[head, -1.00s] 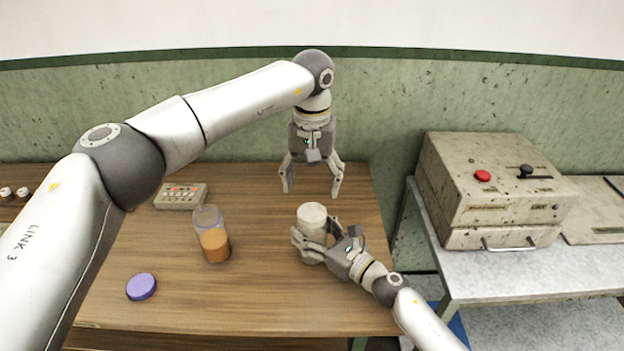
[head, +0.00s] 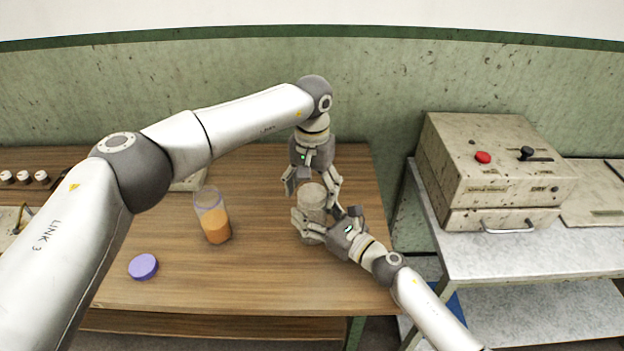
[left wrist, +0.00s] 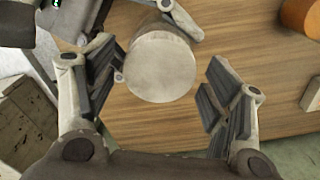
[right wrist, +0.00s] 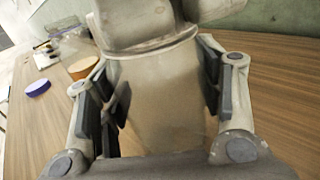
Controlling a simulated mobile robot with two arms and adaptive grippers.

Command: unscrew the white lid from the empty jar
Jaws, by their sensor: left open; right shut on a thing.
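The empty jar (head: 309,213) stands upright on the wooden table with its white lid (head: 312,189) on top. My right gripper (head: 312,228) is shut around the jar's body from the right; the jar's clear wall (right wrist: 165,105) fills the space between its fingers in the right wrist view. My left gripper (head: 312,190) is open and points down over the jar's top. In the left wrist view the round lid (left wrist: 161,67) lies between the open fingers of the left gripper (left wrist: 165,92), a little toward the far side, with gaps on both sides.
A jar with orange contents (head: 213,220) stands left of the empty jar, and a purple lid (head: 143,266) lies at the table's front left. A grey control box (head: 188,182) is partly behind my left arm. A beige machine (head: 490,175) stands on a metal table at right.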

